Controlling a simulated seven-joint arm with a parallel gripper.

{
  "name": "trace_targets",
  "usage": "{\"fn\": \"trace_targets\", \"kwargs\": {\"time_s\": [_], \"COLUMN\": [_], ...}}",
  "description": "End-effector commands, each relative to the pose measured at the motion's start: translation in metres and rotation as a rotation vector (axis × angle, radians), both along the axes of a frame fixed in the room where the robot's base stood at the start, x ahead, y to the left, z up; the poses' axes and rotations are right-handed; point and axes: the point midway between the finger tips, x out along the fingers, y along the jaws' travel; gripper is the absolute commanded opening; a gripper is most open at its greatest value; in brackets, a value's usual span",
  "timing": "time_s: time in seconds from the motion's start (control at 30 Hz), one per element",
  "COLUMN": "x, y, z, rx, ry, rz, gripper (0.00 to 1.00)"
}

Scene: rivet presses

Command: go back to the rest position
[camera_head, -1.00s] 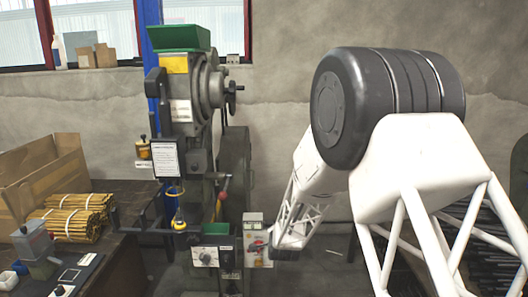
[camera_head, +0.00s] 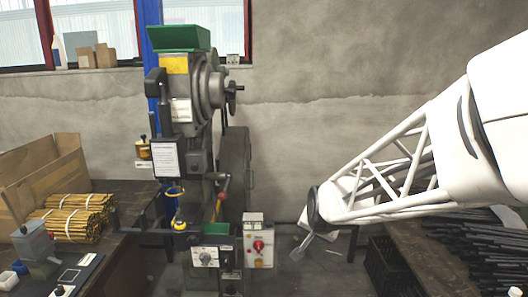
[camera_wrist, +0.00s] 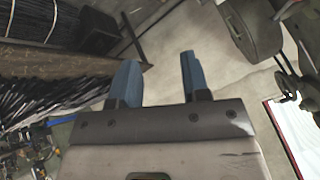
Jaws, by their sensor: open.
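My gripper (camera_wrist: 158,65) is open in the wrist view. Its two blue fingers stand apart with only the grey floor showing between them, so it is empty. In the head view the gripper (camera_head: 302,247) hangs at the lower end of my white lattice arm. It is to the right of the rivet press (camera_head: 190,110) and its red-button control box (camera_head: 258,243), apart from both. The gap between the fingers is too small to make out in the head view.
A bench with many black rods (camera_head: 470,245) stands at the right, with a black crate (camera_head: 385,268) beside it. At the left, a cardboard box (camera_head: 45,165) and bundles of yellowish sticks (camera_head: 68,222) lie on a dark table. Open floor lies between press and right bench.

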Motion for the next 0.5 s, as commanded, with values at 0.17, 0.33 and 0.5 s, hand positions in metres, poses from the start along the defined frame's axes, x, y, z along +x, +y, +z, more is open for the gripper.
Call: {"fn": "trace_targets", "kwargs": {"time_s": [0.17, 0.33, 0.5], "x": [-0.057, -0.114, -0.172], "y": [-0.014, -0.025, -0.036], "z": [0.023, 0.037, 0.047], "rx": [-0.067, -0.126, -0.180], "ry": [0.072, 0.148, 0.224], "rz": [0.076, 0.155, 0.233], "gripper": [0.43, 0.43, 0.43]}}
